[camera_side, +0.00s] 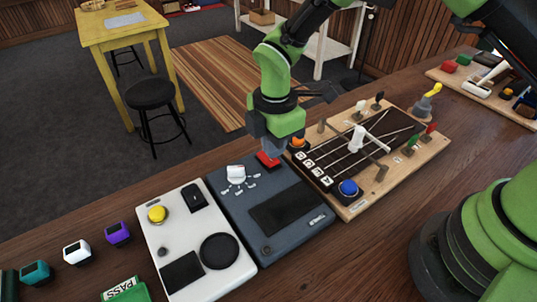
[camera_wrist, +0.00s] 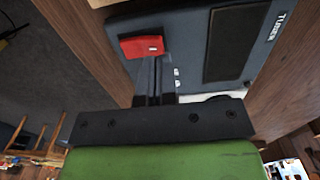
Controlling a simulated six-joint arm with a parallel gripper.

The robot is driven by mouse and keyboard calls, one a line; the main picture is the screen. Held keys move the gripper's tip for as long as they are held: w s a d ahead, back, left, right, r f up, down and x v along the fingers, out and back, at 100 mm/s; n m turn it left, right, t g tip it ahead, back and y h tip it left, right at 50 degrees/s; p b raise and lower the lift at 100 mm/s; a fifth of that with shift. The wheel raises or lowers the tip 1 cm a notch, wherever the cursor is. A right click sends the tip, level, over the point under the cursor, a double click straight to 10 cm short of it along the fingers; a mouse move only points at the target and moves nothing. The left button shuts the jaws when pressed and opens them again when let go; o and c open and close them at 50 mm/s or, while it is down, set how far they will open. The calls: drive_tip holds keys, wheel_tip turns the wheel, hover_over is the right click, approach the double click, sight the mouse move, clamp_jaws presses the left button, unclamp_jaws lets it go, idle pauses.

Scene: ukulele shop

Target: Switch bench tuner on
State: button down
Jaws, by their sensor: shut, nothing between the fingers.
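The bench tuner is a dark blue-grey box (camera_side: 232,222) on the wooden bench, with a dark blank screen (camera_side: 289,207) and a white knob (camera_side: 236,172) ringed by small labels. Its red rocker switch (camera_side: 267,160) is at the far right corner. In the wrist view the red switch (camera_wrist: 140,46) has a small white mark, and "TUNER" is printed on the box (camera_wrist: 190,28). My gripper (camera_side: 273,152) is shut and empty, pointing down right at the switch. In the wrist view its fingertips (camera_wrist: 151,62) overlap the switch's near edge; I cannot tell whether they touch it.
A white panel (camera_side: 197,240) with a yellow button stands left of the tuner. A wooden string board (camera_side: 405,165) with orange and blue buttons and upright posts is close on the right. Small coloured boxes (camera_side: 77,252) are at the left. The front bench (camera_side: 350,262) is clear.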

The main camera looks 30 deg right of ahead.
sight(274, 162)
drive_tip(key=shift+f, duration=1.4)
idle(0.8)
drive_tip(key=shift+r, duration=3.55)
drive_tip(key=shift+r, duration=0.15)
drive_tip(key=s+d+r+m+t, duration=0.1)
drive_tip(key=s+d+r+m, duration=0.15)
drive_tip(key=r, duration=0.25)
drive_tip(key=s+d+r+m+t+y, duration=0.1)
drive_tip(key=d+r+m, duration=0.1)
drive_tip(key=r+m, duration=0.25)
drive_tip(key=s+d+r+m+t, duration=0.1)
drive_tip(key=s+d+r+m, duration=0.15)
drive_tip(key=r, duration=0.35)
drive_tip(key=s+d+r+m+t, duration=0.2)
drive_tip(key=s+m, duration=0.4)
drive_tip(key=s+d+r+m+t+y, duration=0.1)
drive_tip(key=s+d+r+m+t, duration=0.1)
drive_tip(key=s+m, duration=0.4)
drive_tip(key=shift+s+d+r+m, duration=0.2)
drive_tip(key=shift+s+m, duration=0.15)
drive_tip(key=shift+s, duration=0.4)
